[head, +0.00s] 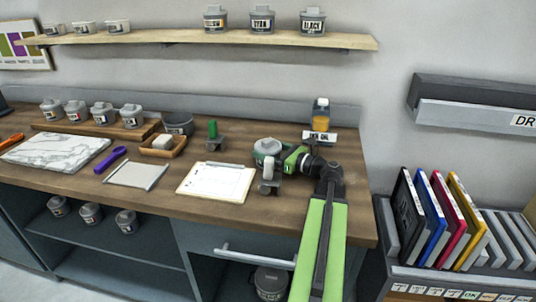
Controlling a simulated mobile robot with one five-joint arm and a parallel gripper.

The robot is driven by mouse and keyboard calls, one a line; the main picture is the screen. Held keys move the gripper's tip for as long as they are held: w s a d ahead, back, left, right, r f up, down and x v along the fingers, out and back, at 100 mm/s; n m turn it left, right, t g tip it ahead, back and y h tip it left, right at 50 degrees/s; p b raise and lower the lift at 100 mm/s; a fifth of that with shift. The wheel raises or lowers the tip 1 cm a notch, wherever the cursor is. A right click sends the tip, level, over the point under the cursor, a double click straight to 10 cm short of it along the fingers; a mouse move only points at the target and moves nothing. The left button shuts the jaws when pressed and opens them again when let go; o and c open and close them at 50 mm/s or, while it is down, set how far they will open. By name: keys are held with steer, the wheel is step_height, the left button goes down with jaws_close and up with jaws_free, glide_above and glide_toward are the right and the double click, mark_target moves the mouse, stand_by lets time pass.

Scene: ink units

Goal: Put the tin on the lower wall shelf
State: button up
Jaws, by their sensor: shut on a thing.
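A grey tin (265,146) with a knobbed lid and a green band is at the right part of the wooden bench. My gripper (276,165) reaches it from the right and is shut on it. The near finger hides part of its front. I cannot tell whether the tin rests on the bench or is slightly raised. A long wooden wall shelf (190,37) runs across the wall above the bench. Three labelled tins (262,22) stand on its right part and three paler ones (86,28) on its left. No other wooden wall shelf is in view.
A clipboard (216,182), a green-handled tool (213,135) and an amber bottle (320,115) are near my gripper. Several tins stand in a row (90,115) at the bench's back left. The wall shelf has bare stretches mid-length and at its right end.

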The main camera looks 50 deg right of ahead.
mark_target(268, 139)
steer(key=shift+r, duration=0.15)
steer(key=shift+r+p, duration=0.3)
steer(key=shift+p, duration=0.1)
step_height(268, 139, up, 3)
steer(key=p, duration=0.3)
steer(key=s+d, duration=0.1)
steer(key=s, duration=0.5)
steer(key=s+d, duration=0.1)
steer(key=s, duration=0.5)
steer(key=s+d, duration=0.1)
steer(key=s, duration=0.5)
steer(key=shift+f, duration=0.15)
steer(key=shift+w, duration=0.1)
